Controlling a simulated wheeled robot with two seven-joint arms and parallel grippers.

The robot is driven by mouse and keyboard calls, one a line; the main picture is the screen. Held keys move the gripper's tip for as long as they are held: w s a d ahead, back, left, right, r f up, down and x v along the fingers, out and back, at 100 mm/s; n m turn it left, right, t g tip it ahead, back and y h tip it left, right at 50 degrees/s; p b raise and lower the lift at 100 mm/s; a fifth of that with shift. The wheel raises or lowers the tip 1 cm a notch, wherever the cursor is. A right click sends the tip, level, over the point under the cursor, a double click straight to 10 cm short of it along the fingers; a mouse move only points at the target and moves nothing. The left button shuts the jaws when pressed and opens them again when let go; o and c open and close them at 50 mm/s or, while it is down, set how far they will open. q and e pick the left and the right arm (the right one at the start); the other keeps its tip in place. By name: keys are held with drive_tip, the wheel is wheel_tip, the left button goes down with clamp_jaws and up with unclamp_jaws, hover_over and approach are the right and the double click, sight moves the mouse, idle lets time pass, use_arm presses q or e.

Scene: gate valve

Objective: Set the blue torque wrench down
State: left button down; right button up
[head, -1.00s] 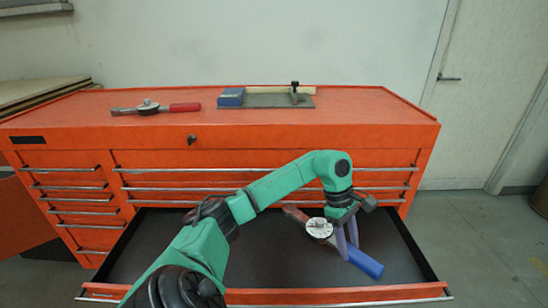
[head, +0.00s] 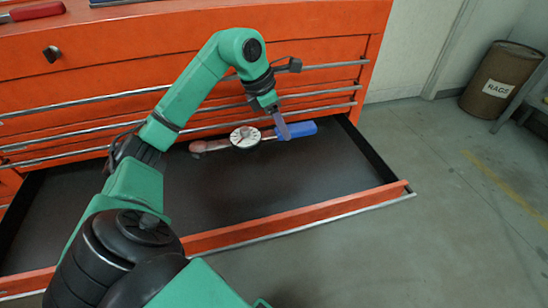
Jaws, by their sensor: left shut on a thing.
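The blue torque wrench has a blue handle (head: 297,130), a round white dial (head: 245,137) and a reddish-brown head end at its left. It lies across the open drawer (head: 230,190), near the drawer's back. My left gripper (head: 283,130) comes down from above and is shut on the wrench between the dial and the blue handle. Its fingers hide a small part of the wrench. I cannot tell whether the wrench touches the drawer floor. My right gripper is not in view.
The drawer belongs to an orange tool cabinet (head: 180,40); its front edge and the floor of the drawer in front of the wrench are clear. A red-handled tool (head: 38,12) lies on the cabinet top. A brown RAGS barrel (head: 500,82) stands at right.

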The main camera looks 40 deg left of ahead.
sight(262, 135)
use_arm(q)
wheel_tip(262, 135, down, 9)
drive_tip(key=shift+f+b, duration=0.15)
drive_tip(key=shift+b, duration=0.95)
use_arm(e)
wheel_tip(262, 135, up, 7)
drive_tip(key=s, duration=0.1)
use_arm(q)
wheel_tip(262, 135, down, 5)
drive_tip(key=shift+r+b, duration=0.2)
drive_tip(key=shift+b, duration=0.35)
drive_tip(key=shift+f, duration=0.25)
drive_tip(key=shift+c, duration=1.9)
unclamp_jaws()
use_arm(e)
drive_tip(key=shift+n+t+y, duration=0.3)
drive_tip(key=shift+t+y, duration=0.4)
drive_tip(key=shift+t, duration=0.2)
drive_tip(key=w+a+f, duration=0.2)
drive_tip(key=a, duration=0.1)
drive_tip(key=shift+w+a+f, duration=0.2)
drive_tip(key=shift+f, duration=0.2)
use_arm(q)
drive_tip(key=shift+r, duration=0.1)
